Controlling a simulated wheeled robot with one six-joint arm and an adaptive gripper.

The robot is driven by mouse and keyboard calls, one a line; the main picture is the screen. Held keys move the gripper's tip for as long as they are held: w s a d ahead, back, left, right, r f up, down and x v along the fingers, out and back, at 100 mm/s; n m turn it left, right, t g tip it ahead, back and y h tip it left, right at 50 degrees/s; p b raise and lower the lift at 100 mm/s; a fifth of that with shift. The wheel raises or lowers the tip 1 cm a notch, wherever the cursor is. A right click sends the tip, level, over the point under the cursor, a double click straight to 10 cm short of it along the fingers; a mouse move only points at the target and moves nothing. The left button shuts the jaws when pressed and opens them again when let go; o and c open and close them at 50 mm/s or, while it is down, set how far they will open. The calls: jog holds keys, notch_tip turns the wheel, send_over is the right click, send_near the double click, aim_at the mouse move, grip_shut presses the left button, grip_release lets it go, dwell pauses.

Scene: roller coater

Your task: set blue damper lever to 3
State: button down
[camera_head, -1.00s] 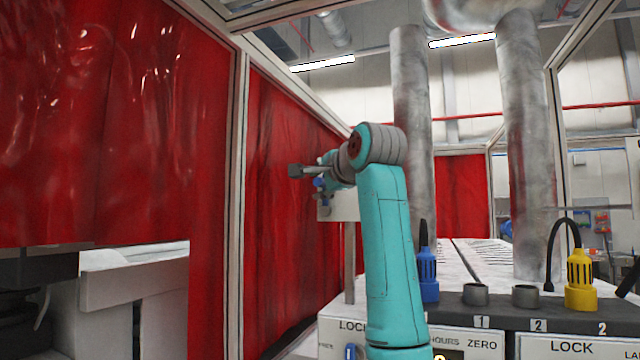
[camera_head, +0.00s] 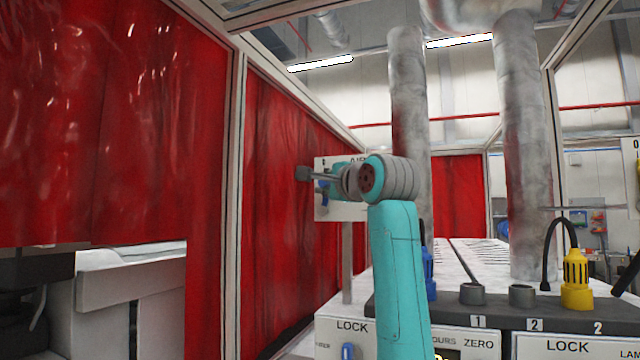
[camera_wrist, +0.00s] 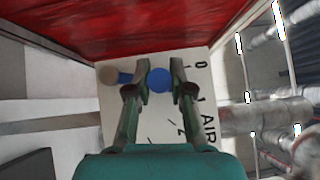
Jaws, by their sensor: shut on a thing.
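The blue damper lever (camera_wrist: 125,78) sits on a pale plate (camera_wrist: 115,125) marked with 0, 1, 2 and AIR. Its round blue knob (camera_wrist: 160,80) is between the two fingers of my gripper (camera_wrist: 159,78), which is shut on it. The lever runs right from a tan pivot (camera_wrist: 107,74) and seems to point between 0 and 1. A 3 is not readable; a tick lies past the 2. In the head view my gripper (camera_head: 322,184) is in front of the plate (camera_head: 350,212), with part of the blue lever (camera_head: 322,196) showing and my wrist covering much of the plate.
Red curtains (camera_head: 290,200) in a metal frame hang to the left of and behind the plate. Below right is a dark ledge (camera_head: 500,313) with a blue plug (camera_head: 430,275) and a yellow plug (camera_head: 576,280). Two large metal ducts (camera_head: 520,150) rise behind.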

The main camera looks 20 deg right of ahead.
jog(key=shift+s+d+f+m+t+h, duration=0.45)
jog(key=shift+m+t+h, duration=0.55)
jog(key=shift+m, duration=0.85)
jog(key=shift+s+d+f+m+t+h, duration=0.3)
jog(key=shift+d+f+m+t+h, duration=0.45)
jog(key=shift+m, duration=1.15)
jog(key=shift+s+d+f+m+t+h, duration=0.35)
jog(key=shift+f+m+t+h, duration=0.25)
jog(key=shift+m+t+h, duration=0.95)
jog(key=shift+m+y, duration=0.3)
jog(key=shift+m, duration=0.2)
jog(key=c, duration=1)
grip_release()
jog(key=shift+s+f, duration=0.1)
jog(key=v, duration=1.2)
